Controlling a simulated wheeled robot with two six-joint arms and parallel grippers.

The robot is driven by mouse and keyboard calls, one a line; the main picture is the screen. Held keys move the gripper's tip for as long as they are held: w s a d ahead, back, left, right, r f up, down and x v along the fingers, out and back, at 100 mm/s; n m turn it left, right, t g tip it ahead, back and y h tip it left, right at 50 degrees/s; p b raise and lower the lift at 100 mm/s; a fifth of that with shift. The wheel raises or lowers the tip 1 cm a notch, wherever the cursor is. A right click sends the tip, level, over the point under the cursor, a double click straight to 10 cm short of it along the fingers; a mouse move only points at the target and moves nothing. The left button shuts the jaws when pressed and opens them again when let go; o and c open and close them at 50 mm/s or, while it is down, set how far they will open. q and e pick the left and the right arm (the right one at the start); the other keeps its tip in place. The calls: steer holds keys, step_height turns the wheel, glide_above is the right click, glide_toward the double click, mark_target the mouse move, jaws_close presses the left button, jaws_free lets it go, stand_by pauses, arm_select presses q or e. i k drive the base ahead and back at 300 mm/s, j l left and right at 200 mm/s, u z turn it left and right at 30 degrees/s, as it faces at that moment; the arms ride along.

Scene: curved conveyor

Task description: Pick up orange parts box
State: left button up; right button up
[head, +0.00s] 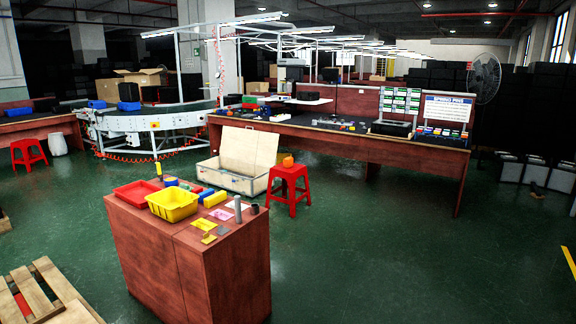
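A small orange object (288,161) sits on top of a red stool (289,187) beyond the cabinet. It is the only clearly orange item I can pick out, and it is too small to tell whether it is a parts box. A yellow open box (172,205) and a red tray (136,193) stand on the brown cabinet (190,260) in front. Neither of my grippers shows in the head view.
Small coloured blocks, a grey cylinder (238,209) and flat pieces crowd the cabinet top. An open cream crate (240,165) stands behind it. A long workbench (340,140) and curved conveyor (140,122) lie farther back. A wooden pallet (45,290) lies front left. Green floor at right is clear.

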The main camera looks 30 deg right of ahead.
mark_target(288, 161)
steer(key=i+l+z, duration=1.1)
steer(key=i, duration=0.2)
steer(key=i+z, duration=0.4)
steer(key=i, duration=5.05)
steer(key=l, duration=0.05)
